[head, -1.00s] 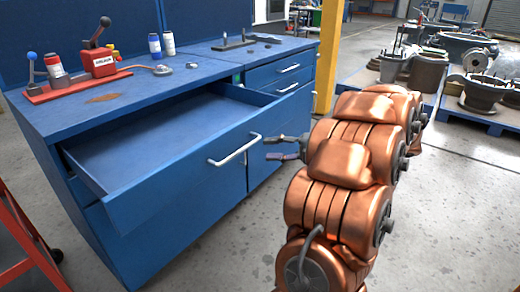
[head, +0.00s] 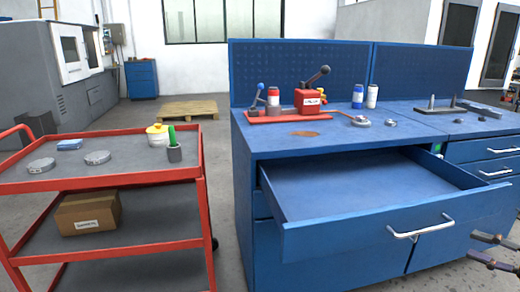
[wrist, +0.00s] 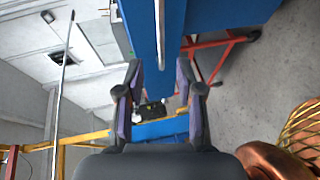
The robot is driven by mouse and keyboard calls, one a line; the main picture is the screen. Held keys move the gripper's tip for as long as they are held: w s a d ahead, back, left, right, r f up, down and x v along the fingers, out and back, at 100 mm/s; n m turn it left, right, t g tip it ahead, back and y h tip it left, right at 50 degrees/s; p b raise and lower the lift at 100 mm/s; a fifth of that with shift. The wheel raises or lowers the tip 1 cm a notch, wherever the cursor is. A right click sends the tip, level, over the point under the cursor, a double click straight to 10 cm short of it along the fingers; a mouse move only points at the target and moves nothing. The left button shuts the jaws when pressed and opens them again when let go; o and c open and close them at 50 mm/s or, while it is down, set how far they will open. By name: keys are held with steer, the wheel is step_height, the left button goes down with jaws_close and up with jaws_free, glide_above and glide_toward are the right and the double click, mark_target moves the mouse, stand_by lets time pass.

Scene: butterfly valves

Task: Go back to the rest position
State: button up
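My gripper (head: 494,252) shows at the lower right edge of the head view, just to the right of the open drawer. In the wrist view my gripper (wrist: 160,105) has its two fingers apart with nothing between them. The blue workbench drawer (head: 365,190) is pulled out and looks empty inside. Its silver handle (head: 420,228) is near my gripper but apart from it. In the wrist view the long bar of a handle (wrist: 160,40) runs down from the top against a blue front.
A red cart (head: 100,182) with discs, a pot and a box stands left of the workbench (head: 270,145). The bench top carries a red valve unit (head: 308,100) and bottles (head: 372,95). A wooden pallet (head: 188,110) lies on the floor behind. Floor shows between cart and bench.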

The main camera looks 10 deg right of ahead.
steer(key=w+d+r+m+h+p, duration=0.3)
steer(key=w+r+h+p, duration=0.1)
steer(key=w+r, duration=0.35)
steer(key=w+d+r+m+h+p, duration=0.2)
steer(key=w+r+h+p, duration=0.25)
steer(key=w+r, duration=0.3)
steer(key=w+a+r+m+g+h+p, duration=0.35)
steer(key=r+m+h+p, duration=0.25)
steer(key=r+m, duration=0.25)
steer(key=s+a+f+m+g+y+p, duration=0.2)
steer(key=s+a+g+p, duration=0.2)
steer(key=s+a, duration=0.6)
steer(key=s+a+f+m+g+y+p, duration=0.2)
steer(key=s+a, duration=0.7)
steer(key=a, duration=0.7)
steer(key=s+a+f+m+g+y+p, duration=0.2)
steer(key=s+a+m+g+y+p, duration=0.2)
steer(key=s+a+g+p, duration=0.3)
steer(key=s+a, duration=0.3)
steer(key=a, duration=0.3)
steer(key=shift+s+p, duration=0.35)
